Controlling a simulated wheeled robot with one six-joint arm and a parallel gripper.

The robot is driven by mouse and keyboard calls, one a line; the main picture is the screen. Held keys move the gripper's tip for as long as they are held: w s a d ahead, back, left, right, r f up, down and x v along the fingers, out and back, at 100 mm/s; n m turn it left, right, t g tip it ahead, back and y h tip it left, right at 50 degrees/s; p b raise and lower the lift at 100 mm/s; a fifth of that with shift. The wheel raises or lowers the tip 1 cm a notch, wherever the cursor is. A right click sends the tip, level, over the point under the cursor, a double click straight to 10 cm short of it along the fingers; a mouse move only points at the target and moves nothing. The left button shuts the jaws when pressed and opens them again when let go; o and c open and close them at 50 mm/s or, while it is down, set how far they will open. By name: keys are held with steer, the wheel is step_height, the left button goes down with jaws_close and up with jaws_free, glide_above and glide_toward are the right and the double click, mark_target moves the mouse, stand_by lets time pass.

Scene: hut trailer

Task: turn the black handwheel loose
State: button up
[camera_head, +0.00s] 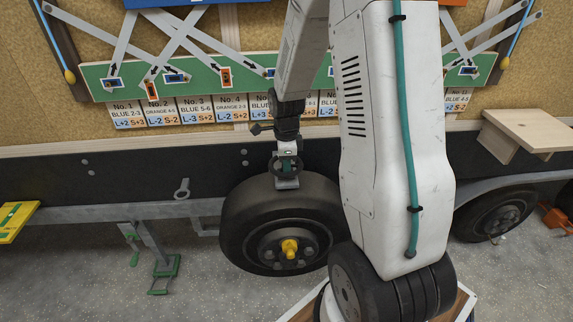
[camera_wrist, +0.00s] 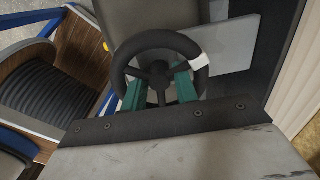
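The black handwheel (camera_wrist: 155,38) is in the middle of the wrist view, with dark spokes and a white mark on the right of its rim. My gripper (camera_wrist: 160,78) is at the wheel, with its two green fingers apart. The fingers cross the near part of the rim, one on each side of the hub, with gaps to the hub. I cannot tell whether they touch the spokes. In the head view my gripper (camera_head: 287,163) points down at the handwheel, which shows only as a small dark ring above a grey block (camera_head: 287,183) over the tyre.
A large black tyre (camera_head: 240,215) with a yellow hub cap (camera_head: 290,249) is under my gripper. A metal ring hook (camera_head: 182,189) and a green-footed support leg (camera_head: 165,265) are to the left. A wooden shelf (camera_head: 530,128) juts out at the right.

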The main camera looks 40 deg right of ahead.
jaws_close()
